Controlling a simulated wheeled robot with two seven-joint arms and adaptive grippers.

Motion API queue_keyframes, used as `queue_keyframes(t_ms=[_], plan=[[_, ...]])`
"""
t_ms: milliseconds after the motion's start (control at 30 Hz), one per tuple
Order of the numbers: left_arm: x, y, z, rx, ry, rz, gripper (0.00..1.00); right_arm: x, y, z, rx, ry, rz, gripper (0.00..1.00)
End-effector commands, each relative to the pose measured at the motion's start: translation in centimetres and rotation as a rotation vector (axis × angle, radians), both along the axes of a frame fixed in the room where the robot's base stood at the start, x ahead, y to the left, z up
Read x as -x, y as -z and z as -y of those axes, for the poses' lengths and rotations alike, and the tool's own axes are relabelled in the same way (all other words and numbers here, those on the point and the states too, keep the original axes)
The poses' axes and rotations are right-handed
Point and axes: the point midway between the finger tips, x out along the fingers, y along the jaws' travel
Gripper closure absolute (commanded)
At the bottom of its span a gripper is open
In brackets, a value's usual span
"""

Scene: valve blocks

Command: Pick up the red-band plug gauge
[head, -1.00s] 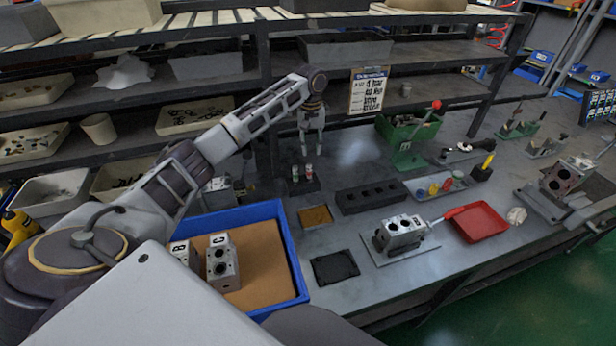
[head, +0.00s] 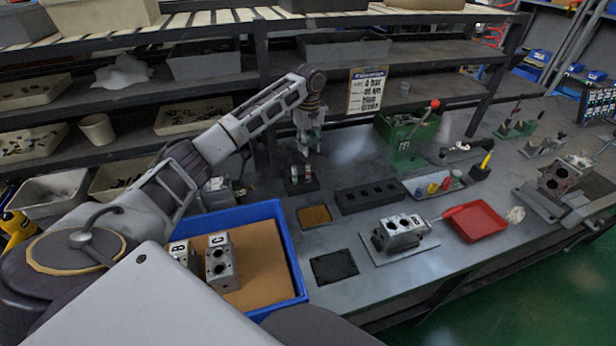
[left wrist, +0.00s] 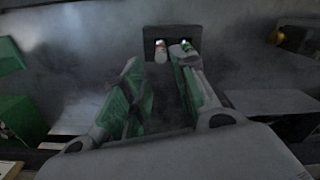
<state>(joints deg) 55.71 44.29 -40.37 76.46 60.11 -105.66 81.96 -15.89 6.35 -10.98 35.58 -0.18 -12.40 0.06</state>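The red-band plug gauge (left wrist: 160,50) stands upright in a small black holder (left wrist: 150,35), beside a green-band plug gauge (left wrist: 188,46). In the head view the holder (head: 301,187) is behind the blue tray, and the red-band gauge (head: 308,173) is the right one of the pair. My left gripper (head: 305,150) points down just above the holder. In the left wrist view its fingers (left wrist: 158,75) are spread and empty. The right fingertip overlaps the lower part of the green-band gauge; I cannot tell whether they touch. My right gripper is not in view.
A blue tray (head: 291,255) with metal valve blocks (head: 221,263) is at the front. A black rack (head: 370,196), a valve block on a plate (head: 400,232) and a red tray (head: 476,222) stand to the right. Shelving rises behind the bench.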

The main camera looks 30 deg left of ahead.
Motion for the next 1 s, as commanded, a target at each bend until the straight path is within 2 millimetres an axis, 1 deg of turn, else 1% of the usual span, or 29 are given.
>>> queue_keyframes(t_ms=[133, 267, 500, 633, 800, 1000], plan=[[0.0, 0.4, 0.0, 0.000, 0.000, -0.001, 0.72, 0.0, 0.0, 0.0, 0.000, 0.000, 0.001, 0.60], [0.0, 1.5, 0.0, 0.000, 0.000, -0.003, 0.72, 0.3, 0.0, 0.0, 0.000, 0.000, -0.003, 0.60], [0.1, 4.5, 0.0, 0.000, 0.001, -0.003, 0.72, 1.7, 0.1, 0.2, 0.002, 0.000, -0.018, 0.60], [0.0, 6.2, -0.1, -0.001, 0.001, -0.003, 0.72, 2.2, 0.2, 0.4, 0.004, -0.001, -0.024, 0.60], [0.0, 8.0, 0.0, 0.000, 0.001, -0.001, 0.72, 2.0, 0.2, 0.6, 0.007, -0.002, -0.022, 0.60], [0.0, 8.7, 0.0, 0.000, 0.002, -0.001, 0.72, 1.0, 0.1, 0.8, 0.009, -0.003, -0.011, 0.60]])
